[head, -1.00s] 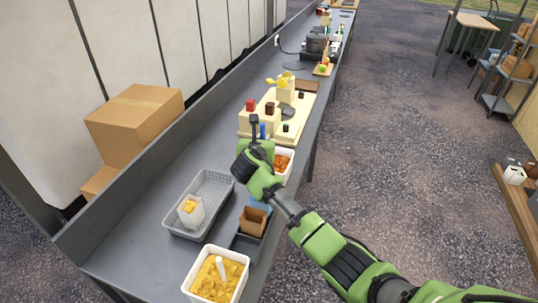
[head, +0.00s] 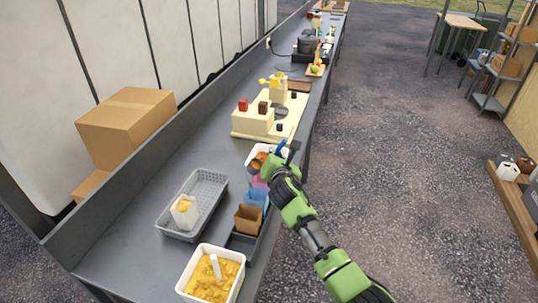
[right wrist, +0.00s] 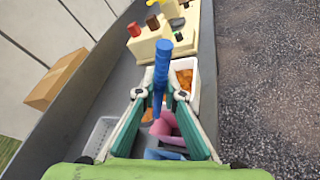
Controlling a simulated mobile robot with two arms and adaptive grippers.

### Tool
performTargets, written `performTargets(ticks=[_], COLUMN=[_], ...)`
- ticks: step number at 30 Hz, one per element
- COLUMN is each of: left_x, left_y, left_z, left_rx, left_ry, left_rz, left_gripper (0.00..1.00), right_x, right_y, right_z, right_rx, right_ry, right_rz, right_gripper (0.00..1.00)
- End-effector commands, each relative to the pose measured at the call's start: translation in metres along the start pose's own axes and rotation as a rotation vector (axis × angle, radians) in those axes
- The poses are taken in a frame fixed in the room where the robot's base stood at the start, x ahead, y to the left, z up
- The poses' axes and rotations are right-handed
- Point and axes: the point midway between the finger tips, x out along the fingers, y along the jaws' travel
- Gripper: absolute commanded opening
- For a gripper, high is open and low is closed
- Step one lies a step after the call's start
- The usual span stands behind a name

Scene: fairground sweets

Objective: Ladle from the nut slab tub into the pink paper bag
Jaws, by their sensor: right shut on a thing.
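My right gripper (head: 283,157) is shut on a blue handle (right wrist: 160,78), which stands up between the fingers in the right wrist view; I take it to be the ladle's. Its lower end is hidden or unclear. A white tub with orange-brown pieces (right wrist: 184,78) lies just beyond the gripper, and in the head view the tub (head: 252,160) is partly covered by it. The pink paper bag (right wrist: 168,126) is under the fingers in the right wrist view; it also shows in the head view (head: 260,183), left of the gripper. My left gripper is out of view.
A blue bag (head: 256,197) and a brown bag (head: 248,218) stand nearer than the pink one. A tub of yellow pieces with a white handle (head: 212,284) is at the front. A grey basket (head: 178,233) holds a small container. A cream machine (head: 252,121) stands beyond.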

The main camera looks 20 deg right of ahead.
Motion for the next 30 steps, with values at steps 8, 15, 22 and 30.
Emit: performTargets(ticks=[8,15,22,30], left_x=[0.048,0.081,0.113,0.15], left_y=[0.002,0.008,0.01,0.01], left_z=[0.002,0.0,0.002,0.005], left_rx=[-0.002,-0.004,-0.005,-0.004], left_ry=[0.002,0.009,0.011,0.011], left_rz=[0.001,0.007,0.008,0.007], left_gripper=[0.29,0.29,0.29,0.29], right_x=[-0.002,0.001,0.002,0.004], right_y=[-0.022,-0.035,-0.047,-0.06], right_z=[-0.007,-0.02,-0.03,-0.041], right_rx=[0.184,0.32,0.442,0.577], right_ry=[-0.041,-0.071,-0.096,-0.125], right_rz=[0.079,0.137,0.19,0.246], right_gripper=[0.0,0.0,0.0,0.0])
